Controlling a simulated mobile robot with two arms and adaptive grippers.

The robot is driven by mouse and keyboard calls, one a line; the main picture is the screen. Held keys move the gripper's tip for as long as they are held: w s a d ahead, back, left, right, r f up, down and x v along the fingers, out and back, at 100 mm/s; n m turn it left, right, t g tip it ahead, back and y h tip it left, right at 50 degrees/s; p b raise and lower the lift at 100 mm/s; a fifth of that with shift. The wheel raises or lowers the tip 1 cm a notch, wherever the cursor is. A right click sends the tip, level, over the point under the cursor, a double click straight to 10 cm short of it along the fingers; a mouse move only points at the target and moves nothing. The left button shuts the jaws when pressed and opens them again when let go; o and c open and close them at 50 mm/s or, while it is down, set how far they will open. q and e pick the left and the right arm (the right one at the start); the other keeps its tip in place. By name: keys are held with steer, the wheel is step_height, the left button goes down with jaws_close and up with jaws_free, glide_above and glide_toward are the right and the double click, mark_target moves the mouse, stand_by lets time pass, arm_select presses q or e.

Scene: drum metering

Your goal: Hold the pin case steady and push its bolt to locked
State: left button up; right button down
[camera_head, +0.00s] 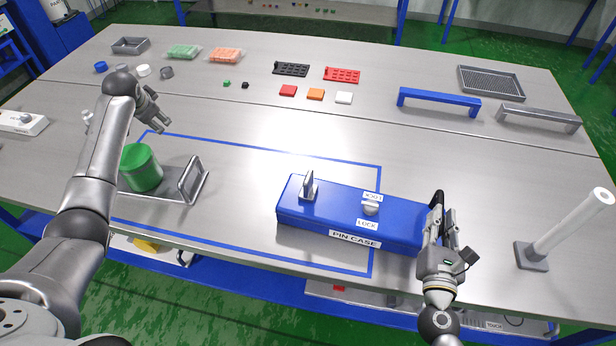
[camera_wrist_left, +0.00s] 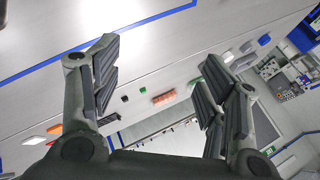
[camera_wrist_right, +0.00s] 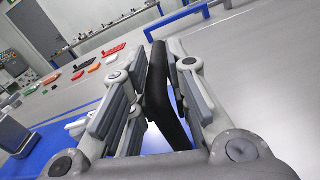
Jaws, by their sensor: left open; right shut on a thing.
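The blue pin case (camera_head: 335,208) lies on the table at front centre, its "PIN CASE" label (camera_head: 355,240) facing me. A round metal knob (camera_head: 370,208), apparently its bolt, sits on top between a "LOCK" label (camera_head: 367,224) and a second label too small to read surely. An upright metal bracket (camera_head: 308,188) stands on the case's left part. My right gripper (camera_head: 440,222) is shut on the black handle (camera_wrist_right: 157,92) at the case's right end. My left gripper (camera_head: 153,108) is open and empty above the table at left, well away from the case; its spread fingers show in the left wrist view (camera_wrist_left: 155,85).
A green cylinder (camera_head: 141,168) and metal stand (camera_head: 188,182) are below my left gripper. A white post (camera_head: 572,225) stands at right. Blue (camera_head: 438,103) and grey (camera_head: 538,120) bar handles lie behind. Blue tape (camera_head: 250,150) marks the table. The surface behind the case is clear.

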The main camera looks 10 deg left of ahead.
arm_select(q)
steer(key=w+d+r+m+h, duration=0.1)
steer(key=w+d+m+h, duration=0.2)
steer(key=d, duration=1)
steer(key=m+g+h, duration=0.6)
steer(key=m+g, duration=0.1)
steer(key=m, duration=0.5)
glide_toward(307, 176)
steer(key=x, duration=1.1)
steer(key=shift+c, duration=0.3)
